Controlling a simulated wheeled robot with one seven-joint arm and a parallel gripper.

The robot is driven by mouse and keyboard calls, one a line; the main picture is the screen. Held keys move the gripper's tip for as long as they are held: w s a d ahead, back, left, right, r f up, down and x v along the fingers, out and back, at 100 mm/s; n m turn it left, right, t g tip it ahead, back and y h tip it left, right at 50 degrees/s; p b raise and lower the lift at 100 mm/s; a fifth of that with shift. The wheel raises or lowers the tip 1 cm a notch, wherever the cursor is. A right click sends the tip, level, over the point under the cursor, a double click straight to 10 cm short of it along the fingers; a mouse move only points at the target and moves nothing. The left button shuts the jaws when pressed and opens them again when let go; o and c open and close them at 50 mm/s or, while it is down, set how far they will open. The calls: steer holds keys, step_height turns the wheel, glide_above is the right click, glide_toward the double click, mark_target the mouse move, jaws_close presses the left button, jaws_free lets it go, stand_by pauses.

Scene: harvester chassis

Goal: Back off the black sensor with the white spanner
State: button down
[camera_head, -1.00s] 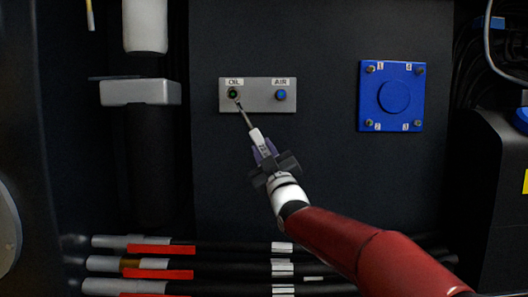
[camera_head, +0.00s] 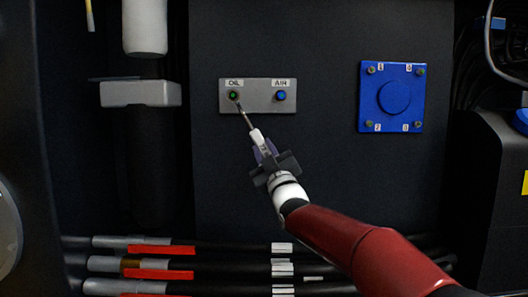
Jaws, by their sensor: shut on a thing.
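The white spanner (camera_head: 257,137) is held in my gripper (camera_head: 264,158), its metal shaft pointing up and left. Its tip is just below and right of the dark sensor with a green centre (camera_head: 233,95) under the OIL label. The tip looks close to this sensor; I cannot tell whether it touches. My gripper is shut on the spanner's handle, below the grey sensor plate (camera_head: 259,105). The jaws hide part of the handle.
A blue sensor (camera_head: 281,95) sits under the AIR label on the same plate. A blue square cover (camera_head: 392,97) with numbered corner bolts is to the right. Black hoses with red sleeves (camera_head: 160,251) run along the bottom. The dark panel around the plate is clear.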

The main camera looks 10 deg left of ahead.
steer(key=shift+w+d+r+n+g+y+p, duration=0.15)
steer(key=shift+d+r+n+g+y+p, duration=0.1)
steer(key=shift+d+r+n+g+p, duration=0.45)
steer(key=shift+w+d+r+n+g+y+p, duration=0.2)
steer(key=shift+d+n+g+p, duration=0.25)
steer(key=shift+n, duration=0.45)
steer(key=shift+d+r+y, duration=0.1)
steer(key=shift+y, duration=0.15)
steer(key=d+r+n+g+p, duration=0.1)
steer(key=p, duration=0.1)
steer(key=d+r+n+g+p, duration=0.1)
steer(key=n+p, duration=0.1)
steer(key=shift+w+r+p, duration=0.1)
steer(key=shift+w+p, duration=0.1)
steer(key=shift+p, duration=0.15)
